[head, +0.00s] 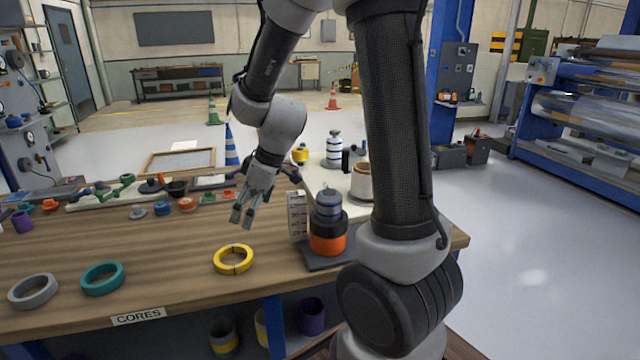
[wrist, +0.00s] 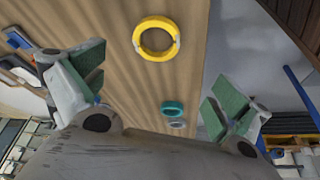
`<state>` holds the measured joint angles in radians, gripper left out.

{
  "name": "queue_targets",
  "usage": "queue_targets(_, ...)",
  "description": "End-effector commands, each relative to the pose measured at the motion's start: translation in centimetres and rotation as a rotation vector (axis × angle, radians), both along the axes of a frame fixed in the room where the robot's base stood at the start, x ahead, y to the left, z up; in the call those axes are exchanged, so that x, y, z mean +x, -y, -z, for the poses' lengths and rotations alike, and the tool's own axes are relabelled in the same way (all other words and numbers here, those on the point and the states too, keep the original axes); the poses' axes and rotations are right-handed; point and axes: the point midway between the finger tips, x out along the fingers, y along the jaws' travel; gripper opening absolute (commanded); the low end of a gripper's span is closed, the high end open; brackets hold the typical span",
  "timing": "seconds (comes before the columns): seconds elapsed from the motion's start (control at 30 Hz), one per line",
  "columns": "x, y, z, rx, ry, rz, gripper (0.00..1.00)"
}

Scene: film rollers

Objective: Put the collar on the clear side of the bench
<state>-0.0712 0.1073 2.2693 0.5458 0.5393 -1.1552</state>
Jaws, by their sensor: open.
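A yellow ring (head: 233,270) with dark marks on its rim looks like the collar. It lies flat on the wooden bench (head: 165,245), near the front edge and left of the orange-and-black stack. It also shows at the top of the wrist view (wrist: 157,21), with pale clips on its sides. My gripper (head: 242,218) is open and empty, above the bench and behind the yellow ring in the head view. In the wrist view its two green-padded fingers (wrist: 160,85) stand wide apart, with the ring beyond them. I cannot tell which part of the bench is the clear side.
A teal ring (head: 102,292) and a grey ring (head: 33,304) lie at the front left, near a CORES label (head: 138,316). The orange-and-black stack (head: 328,242) stands on a dark plate at right. Several small parts line the back. Bare wood lies between teal and yellow rings.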

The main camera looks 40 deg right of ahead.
Motion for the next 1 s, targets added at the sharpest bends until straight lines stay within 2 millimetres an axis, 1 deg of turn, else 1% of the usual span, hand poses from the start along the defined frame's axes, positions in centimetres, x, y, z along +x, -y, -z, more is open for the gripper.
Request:
queue_targets(0.03, -1.3, 0.6, -2.2, 0.007, 0.006, 0.041, 1.0)
queue_targets(0.07, -2.3, 1.0, -3.5, 0.01, 0.002, 0.073, 1.0)
queue_targets(0.1, -3.8, 1.7, -5.1, 0.013, -0.005, 0.122, 1.0)
queue_targets(0.17, -6.3, 2.8, -7.4, 0.013, -0.015, 0.201, 1.0)
queue_targets(0.2, -8.0, 3.6, -8.7, 0.01, -0.022, 0.258, 1.0)
queue_targets(0.27, -10.6, 4.8, -10.3, 0.004, -0.028, 0.35, 1.0)
queue_targets(0.3, -12.3, 5.6, -11.2, 0.001, -0.031, 0.411, 1.0)
queue_targets(0.33, -13.5, 6.2, -11.8, -0.003, -0.031, 0.456, 1.0)
queue_targets(0.4, -16.1, 7.5, -12.7, -0.011, -0.03, 0.557, 1.0)
queue_targets(0.5, -18.9, 8.9, -13.6, -0.019, -0.021, 0.676, 1.0)
queue_targets(0.6, -20.6, 9.8, -13.9, -0.024, -0.015, 0.754, 1.0)
queue_targets(0.7, -21.3, 10.2, -14.1, -0.026, -0.012, 0.788, 1.0)
queue_targets(1.0, -21.3, 10.3, -14.1, -0.025, -0.013, 0.794, 1.0)
